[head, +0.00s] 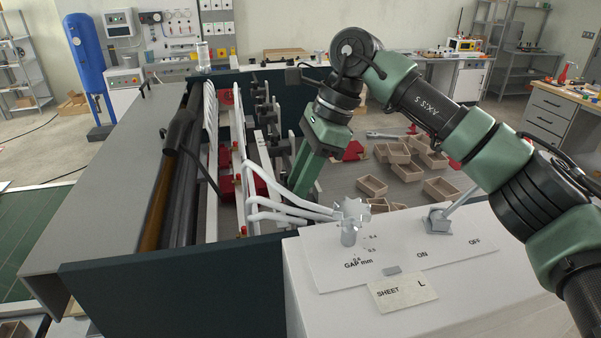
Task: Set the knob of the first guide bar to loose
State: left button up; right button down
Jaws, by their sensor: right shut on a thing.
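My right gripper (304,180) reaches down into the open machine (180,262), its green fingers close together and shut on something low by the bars. Its fingertips sit behind the bent white rods (280,205), so the knob between them is hidden and I cannot read its setting. Black clamp-like fittings (264,112) stand in a row along the bars, left of and beyond the gripper. Which bar is the first is not marked in view. My left gripper is not in view.
A white control box (400,312) in front carries a star-shaped gap knob (351,212) and an ON/OFF lever (438,221). Small tan boxes (407,170) lie to the right of my gripper. A dark roller (184,140) runs along the machine's left side.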

aim_at(312, 196)
jog(key=shift+r+n+p, duration=0.1)
jog(key=shift+n+p, duration=0.2)
jog(key=shift+n, duration=0.3)
jog(key=shift+w+g, duration=0.1)
jog(key=shift+g, duration=0.2)
jog(key=c, duration=1.4)
grip_release()
jog(key=b+v, duration=0.2)
jog(key=v, duration=0.5)
jog(key=shift+r, duration=0.35)
